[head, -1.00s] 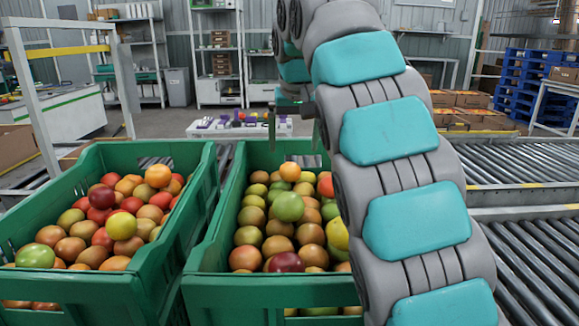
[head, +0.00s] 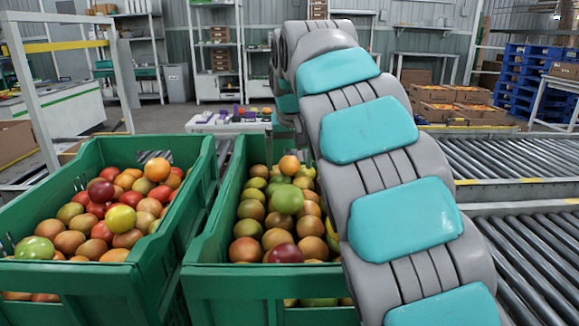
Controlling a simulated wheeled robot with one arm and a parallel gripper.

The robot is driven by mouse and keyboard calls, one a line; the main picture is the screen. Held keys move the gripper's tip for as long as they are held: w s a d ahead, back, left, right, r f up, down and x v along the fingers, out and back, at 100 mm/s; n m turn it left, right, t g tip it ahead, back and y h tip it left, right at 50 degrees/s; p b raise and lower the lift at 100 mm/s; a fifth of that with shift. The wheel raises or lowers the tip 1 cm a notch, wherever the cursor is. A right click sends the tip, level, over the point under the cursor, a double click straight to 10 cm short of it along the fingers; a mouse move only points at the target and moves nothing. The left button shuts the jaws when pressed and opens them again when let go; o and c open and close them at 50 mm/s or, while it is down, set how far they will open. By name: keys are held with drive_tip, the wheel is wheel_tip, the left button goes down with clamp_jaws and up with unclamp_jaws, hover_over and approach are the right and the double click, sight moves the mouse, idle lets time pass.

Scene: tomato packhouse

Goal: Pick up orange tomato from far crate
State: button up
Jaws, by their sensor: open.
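Two green crates stand side by side, a left crate (head: 75,278) and a right crate (head: 265,283), both full of mixed tomatoes. An orange tomato (head: 289,165) sits on top of the pile near the back of the right crate. Another orange tomato (head: 157,169) lies at the back of the left crate. I cannot tell which crate is the far one. My gripper (head: 286,151) is over the back of the right crate, close to its orange tomato. It is open; one thin finger shows left of that tomato, and my arm hides most of the rest.
My arm covers the right side of the right crate. Roller conveyors (head: 520,160) run on the right. A white table (head: 205,124) with small items stands behind the crates. A grey metal frame (head: 40,105) rises at the left.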

drive_tip(key=c, duration=1)
drive_tip(key=shift+r, duration=0.1)
